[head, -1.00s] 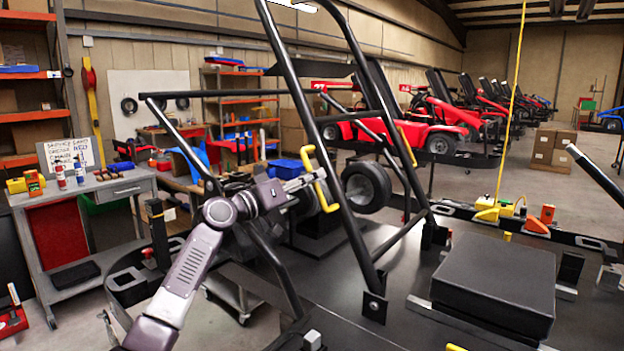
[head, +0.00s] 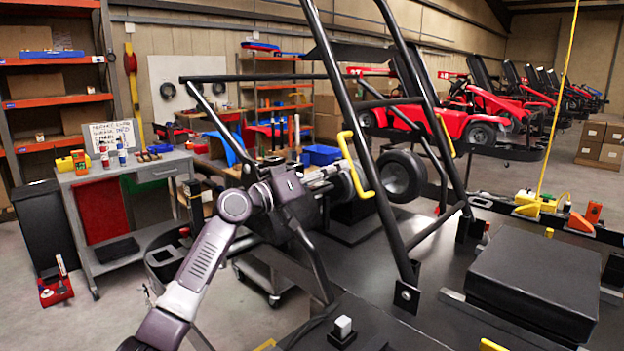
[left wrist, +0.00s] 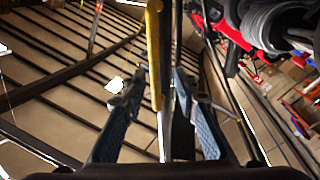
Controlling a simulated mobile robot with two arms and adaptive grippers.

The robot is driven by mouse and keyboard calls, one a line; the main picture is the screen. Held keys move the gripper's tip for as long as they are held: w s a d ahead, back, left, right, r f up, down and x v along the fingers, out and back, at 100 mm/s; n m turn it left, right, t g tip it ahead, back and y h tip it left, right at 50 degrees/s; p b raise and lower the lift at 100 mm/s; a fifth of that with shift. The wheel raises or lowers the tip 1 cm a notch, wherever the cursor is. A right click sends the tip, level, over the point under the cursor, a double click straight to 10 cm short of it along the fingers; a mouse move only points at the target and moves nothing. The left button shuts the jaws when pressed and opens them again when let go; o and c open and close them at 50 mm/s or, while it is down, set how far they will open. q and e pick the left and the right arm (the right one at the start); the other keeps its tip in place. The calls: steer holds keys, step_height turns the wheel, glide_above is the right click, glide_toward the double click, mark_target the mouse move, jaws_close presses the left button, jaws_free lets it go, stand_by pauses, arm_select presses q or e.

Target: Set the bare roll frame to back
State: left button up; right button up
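The bare roll frame (head: 343,88) is made of black tubes and stands tilted over the dark kart stand (head: 370,319), its upper end leaning left in the head view. A yellow handle (head: 346,151) is on its near tube, and a second yellow handle is on the far tube. My left gripper (head: 335,174) is at the near handle. In the left wrist view the fingers (left wrist: 157,92) are spread, with the yellow handle (left wrist: 154,45) between them in the picture; I cannot tell whether they touch it. My right gripper is not in view.
A black block (head: 534,278) lies on the stand at right. A grey workbench (head: 130,170) and orange shelving stand at left. Red karts (head: 455,126) line the back. A yellow cord (head: 560,100) hangs at right, above a yellow device. Open floor shows at far right.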

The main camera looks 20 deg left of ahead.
arm_select(q)
steer(key=r+v, duration=0.1)
steer(key=v, duration=0.6)
steer(key=shift+s+f, duration=0.2)
steer(key=shift+f, duration=0.25)
steer(key=shift+a, duration=0.1)
